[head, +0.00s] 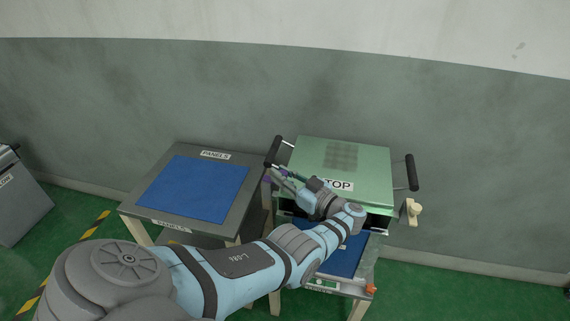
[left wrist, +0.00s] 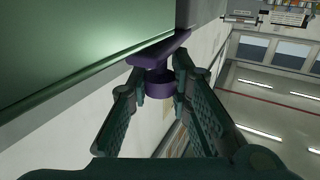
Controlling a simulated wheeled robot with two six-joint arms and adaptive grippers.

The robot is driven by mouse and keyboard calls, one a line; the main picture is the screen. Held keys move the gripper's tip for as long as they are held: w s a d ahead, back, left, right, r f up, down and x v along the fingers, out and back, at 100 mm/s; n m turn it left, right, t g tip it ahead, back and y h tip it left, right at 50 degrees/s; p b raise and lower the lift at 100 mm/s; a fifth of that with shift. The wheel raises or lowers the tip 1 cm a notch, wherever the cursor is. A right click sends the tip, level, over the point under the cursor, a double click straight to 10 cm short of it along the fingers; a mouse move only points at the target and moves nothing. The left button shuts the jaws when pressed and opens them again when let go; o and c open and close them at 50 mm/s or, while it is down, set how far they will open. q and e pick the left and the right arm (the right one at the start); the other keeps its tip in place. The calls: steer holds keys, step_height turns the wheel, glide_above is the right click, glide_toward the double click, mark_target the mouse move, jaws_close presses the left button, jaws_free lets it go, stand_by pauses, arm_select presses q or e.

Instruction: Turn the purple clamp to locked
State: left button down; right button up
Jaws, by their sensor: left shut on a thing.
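The purple clamp (left wrist: 160,52) is at the edge of the green box (head: 345,168) marked TOP. In the left wrist view it has a flat bar lying along the green edge and a round stem below. In the head view only small purple bits of the clamp (head: 267,180) show at the box's left side. My right gripper is out of view.
A cream clamp (head: 413,209) sits on the box's right side. Black handles (head: 411,172) stick out at both sides. A table with a blue mat (head: 193,188) marked PANELS stands to the left. My left arm hides part of the lower blue surface (head: 345,259).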

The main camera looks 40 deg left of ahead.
arm_select(q)
steer(key=c, duration=1.4)
jaws_free()
steer(key=shift+a, duration=0.1)
steer(key=shift+c, duration=0.2)
steer(key=shift+r, duration=0.25)
step_height(320, 180, up, 10)
steer(key=shift+f, duration=0.25)
